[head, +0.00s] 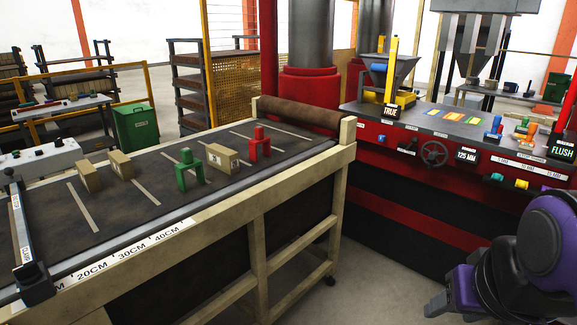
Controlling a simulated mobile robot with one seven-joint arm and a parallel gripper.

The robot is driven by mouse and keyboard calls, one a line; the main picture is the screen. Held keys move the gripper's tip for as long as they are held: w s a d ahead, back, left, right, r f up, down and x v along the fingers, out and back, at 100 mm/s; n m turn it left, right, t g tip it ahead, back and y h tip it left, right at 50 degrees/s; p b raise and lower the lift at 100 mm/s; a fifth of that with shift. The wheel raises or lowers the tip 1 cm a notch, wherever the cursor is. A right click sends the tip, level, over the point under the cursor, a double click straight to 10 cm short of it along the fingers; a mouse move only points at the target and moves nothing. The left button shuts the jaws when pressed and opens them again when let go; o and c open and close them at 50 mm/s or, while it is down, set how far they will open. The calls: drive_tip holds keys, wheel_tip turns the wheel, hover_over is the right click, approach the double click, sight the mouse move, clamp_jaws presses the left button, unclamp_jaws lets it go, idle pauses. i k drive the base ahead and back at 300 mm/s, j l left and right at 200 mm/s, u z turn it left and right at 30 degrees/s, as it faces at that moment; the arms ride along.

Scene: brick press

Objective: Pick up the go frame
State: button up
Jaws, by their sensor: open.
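A green frame (188,168) with two legs and a knob on top stands upright on the dark table top, near its front edge. A similar red frame (260,143) stands farther right. I take the green one as the go frame from its colour; no label on it is readable. My gripper (438,304) is at the lower right, purple and seen from the side. It is open, well apart from both frames and beyond the table's right end. Part of my arm is cut off by the picture's edge.
Tan bricks (220,157) stand near the frames, one between them. The dark table (110,215) has a marked ruler (135,246) and a wooden edge. A red press console (400,150) with levers and a handwheel stands to the right. Floor (375,270) is clear between them.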

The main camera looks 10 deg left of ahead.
sight(189, 162)
drive_tip(key=u, duration=1.4)
drive_tip(key=i+l+u, duration=0.2)
drive_tip(key=i+l, duration=0.2)
drive_tip(key=i, duration=0.15)
